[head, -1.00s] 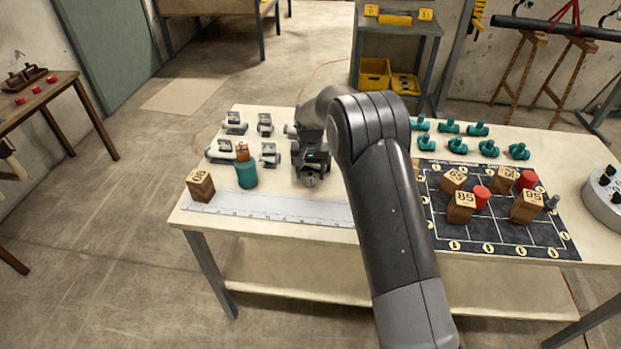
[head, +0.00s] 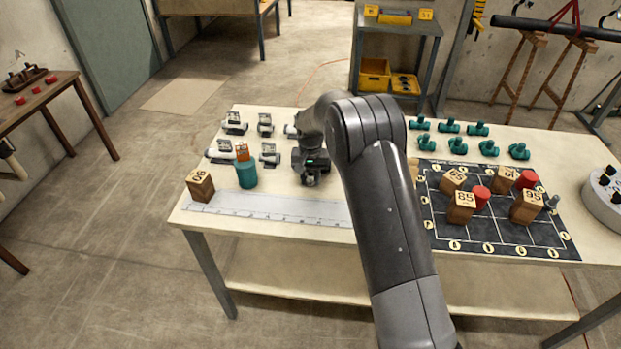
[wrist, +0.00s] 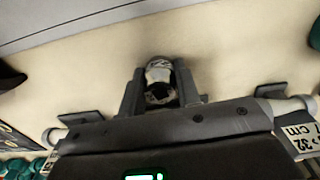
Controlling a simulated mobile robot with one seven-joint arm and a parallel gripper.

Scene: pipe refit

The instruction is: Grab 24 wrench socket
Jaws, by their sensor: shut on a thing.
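My gripper (wrist: 158,88) is shut on a small grey metal, round piece with a pale band, which looks like the socket (wrist: 159,68). One finger stands on each side of it, over the pale table top. Its number cannot be read, and its lower part is partly hidden by the gripper body. In the head view my gripper (head: 310,174) is low over the worktable (head: 275,188), behind the long ruler. The held piece is hard to tell from the fingers there. Another small grey cylinder (head: 551,202) stands at the right edge of the black mat.
White pipe fittings (head: 234,126) with tags lie left of my gripper, beside a teal cup (head: 246,174) and wooden block (head: 200,186). The ruler (head: 270,207) runs along the front. Teal fittings (head: 449,127) and the black mat (head: 480,232) with blocks and red cylinders are right.

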